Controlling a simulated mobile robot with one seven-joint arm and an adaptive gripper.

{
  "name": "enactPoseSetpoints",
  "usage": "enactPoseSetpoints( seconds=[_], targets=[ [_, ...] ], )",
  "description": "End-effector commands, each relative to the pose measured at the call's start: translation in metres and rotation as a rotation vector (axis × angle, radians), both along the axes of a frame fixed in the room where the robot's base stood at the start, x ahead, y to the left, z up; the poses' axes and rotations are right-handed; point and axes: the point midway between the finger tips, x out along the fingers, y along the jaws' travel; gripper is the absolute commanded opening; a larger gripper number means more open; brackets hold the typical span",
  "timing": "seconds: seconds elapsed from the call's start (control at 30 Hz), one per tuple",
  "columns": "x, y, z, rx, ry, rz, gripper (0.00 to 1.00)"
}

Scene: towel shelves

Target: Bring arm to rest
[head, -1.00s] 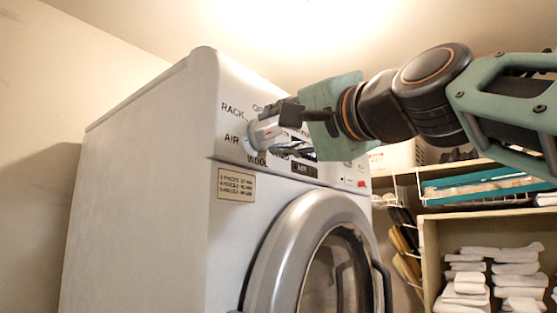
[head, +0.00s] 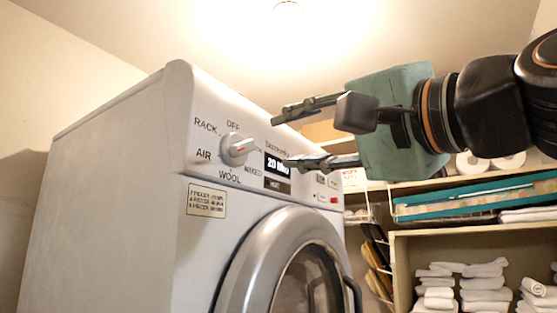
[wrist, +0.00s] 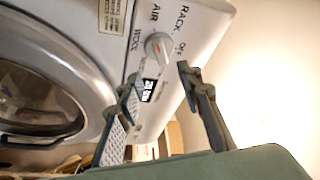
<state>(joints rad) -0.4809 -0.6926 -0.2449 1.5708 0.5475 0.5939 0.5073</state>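My gripper (head: 298,136) is open and empty, its two dark fingers spread apart to the right of the dryer's dial. The round white dial (head: 238,150) on the machine's sloped panel stands free of the fingers, among the labels RACK, OFF, AIR and WOOL. In the wrist view my gripper (wrist: 160,85) shows both fingers apart, with the dial (wrist: 158,46) beyond them. A small lit display (head: 278,164) beside the dial reads about 20; its smaller text is unclear. The lower finger partly overlaps the panel in the head view.
The white machine (head: 110,190) has a round glass door (head: 310,280) with a dark handle. On the right, shelves hold folded white towels (head: 485,287), a teal tray (head: 480,197) and paper rolls (head: 472,163). The space above the machine is open.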

Motion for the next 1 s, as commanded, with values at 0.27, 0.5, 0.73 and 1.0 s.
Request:
enactPoseSetpoints(
  seconds=[0.27, 0.5, 0.73, 1.0],
  targets=[
    [0.0, 0.0, 0.0, 0.0, 0.0, 0.0, 0.33],
    [0.004, 0.002, -0.009, -0.022, 0.011, -0.007, 0.33],
    [0.037, 0.014, -0.126, -0.294, 0.146, -0.073, 0.33],
    [0.047, -0.005, -0.334, -0.757, 0.405, -0.104, 0.33]
  ],
)
